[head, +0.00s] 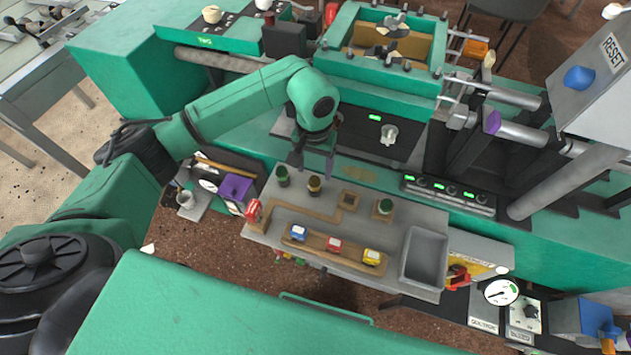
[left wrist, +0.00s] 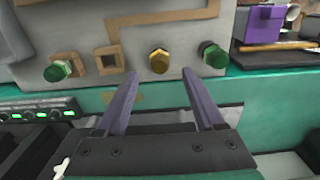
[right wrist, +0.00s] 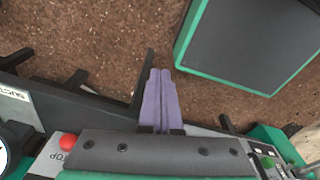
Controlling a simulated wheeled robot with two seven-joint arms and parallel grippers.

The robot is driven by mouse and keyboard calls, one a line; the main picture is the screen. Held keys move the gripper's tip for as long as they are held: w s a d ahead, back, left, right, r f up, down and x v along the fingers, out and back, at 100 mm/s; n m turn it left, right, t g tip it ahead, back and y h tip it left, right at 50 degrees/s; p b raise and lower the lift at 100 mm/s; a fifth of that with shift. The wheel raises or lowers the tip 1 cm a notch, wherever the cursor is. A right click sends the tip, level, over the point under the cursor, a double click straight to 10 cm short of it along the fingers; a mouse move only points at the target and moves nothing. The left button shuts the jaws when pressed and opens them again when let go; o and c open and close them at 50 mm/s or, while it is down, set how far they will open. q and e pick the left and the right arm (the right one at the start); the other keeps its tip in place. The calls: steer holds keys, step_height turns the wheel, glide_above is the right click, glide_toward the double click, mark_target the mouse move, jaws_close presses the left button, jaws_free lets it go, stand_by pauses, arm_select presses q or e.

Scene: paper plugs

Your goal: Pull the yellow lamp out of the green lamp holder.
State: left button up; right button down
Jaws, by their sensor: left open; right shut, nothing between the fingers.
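The yellow lamp (head: 314,184) stands on the grey panel (head: 283,212), between a green lamp (head: 282,177) and an empty square socket (head: 349,200). It also shows in the left wrist view (left wrist: 159,62), beyond and between my fingertips. I cannot make out a separate green holder under it. Another green lamp (head: 385,207) stands further right. My left gripper (head: 314,168) is open and empty, just behind the yellow lamp and apart from it. My right gripper (right wrist: 160,73) is shut and empty, with brown floor behind its fingers; it is not visible in the head view.
Blue, red and yellow small blocks (head: 335,245) sit in a row on a wooden strip at the panel's front. A grey tray (head: 407,282) is at the panel's right. A red piece (head: 253,211) is at its left edge. A green-framed press (head: 345,65) rises behind.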

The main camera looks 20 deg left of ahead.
mark_target(314, 178)
arm_select(q)
steer(key=shift+s, duration=0.1)
steer(key=shift+f+b, duration=2.05)
steer(key=shift+b, duration=0.2)
arm_select(e)
steer(key=f, duration=0.2)
steer(key=s+f, duration=0.1)
steer(key=f, duration=0.1)
steer(key=shift+s+f, duration=0.2)
steer(key=shift+f, duration=0.1)
arm_select(q)
jaws_close()
